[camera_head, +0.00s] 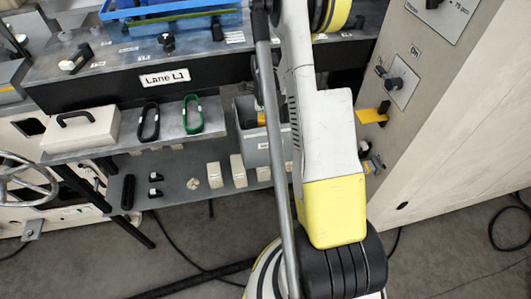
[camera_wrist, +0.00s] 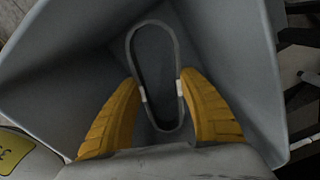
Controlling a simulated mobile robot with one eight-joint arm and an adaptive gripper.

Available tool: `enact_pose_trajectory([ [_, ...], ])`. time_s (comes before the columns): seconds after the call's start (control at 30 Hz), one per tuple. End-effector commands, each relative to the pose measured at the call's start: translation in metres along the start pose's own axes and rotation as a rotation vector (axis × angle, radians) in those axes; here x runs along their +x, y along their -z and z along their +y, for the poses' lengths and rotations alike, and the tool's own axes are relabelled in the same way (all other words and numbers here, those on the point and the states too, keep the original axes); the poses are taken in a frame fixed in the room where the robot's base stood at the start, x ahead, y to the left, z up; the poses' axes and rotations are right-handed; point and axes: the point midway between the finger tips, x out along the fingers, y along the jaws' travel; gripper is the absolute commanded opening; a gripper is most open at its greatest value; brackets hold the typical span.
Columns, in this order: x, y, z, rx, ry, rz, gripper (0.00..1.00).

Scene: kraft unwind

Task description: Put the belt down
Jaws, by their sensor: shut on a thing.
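A dark grey belt (camera_wrist: 177,62), an elongated loop with light marks on both sides, shows in the wrist view. My gripper (camera_wrist: 160,86) has its yellow fingers shut on the belt, one at each side of the loop. The belt is over or inside a grey bin (camera_wrist: 235,45); its height above the floor of the bin is hard to tell. In the head view my gripper (camera_head: 262,119) is partly visible at the mouth of the grey bin (camera_head: 263,156), mostly hidden behind my arm. The held belt cannot be made out there.
A black belt (camera_head: 149,122) and a green belt (camera_head: 192,114) lie on the shelf left of the bin, beside a beige lidded box (camera_head: 80,129). Several small parts sit on the lower shelf (camera_head: 180,185). A control cabinet (camera_head: 440,100) with knobs stands close on the right.

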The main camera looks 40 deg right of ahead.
Motion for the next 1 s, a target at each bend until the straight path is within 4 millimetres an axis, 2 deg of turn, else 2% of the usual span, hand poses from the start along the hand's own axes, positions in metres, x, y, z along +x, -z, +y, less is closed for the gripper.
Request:
enact_pose_trajectory([
  [0.17, 0.026, 0.0, 0.0, 0.0, 0.0, 0.0, 0.16],
  [0.33, 0.06, 0.0, 0.0, 0.0, 0.0, 0.0, 0.16],
  [0.7, 0.107, 0.0, 0.0, 0.0, 0.0, 0.0, 0.16],
  [1.0, 0.108, 0.0, 0.0, 0.0, 0.0, 0.0, 0.16],
])
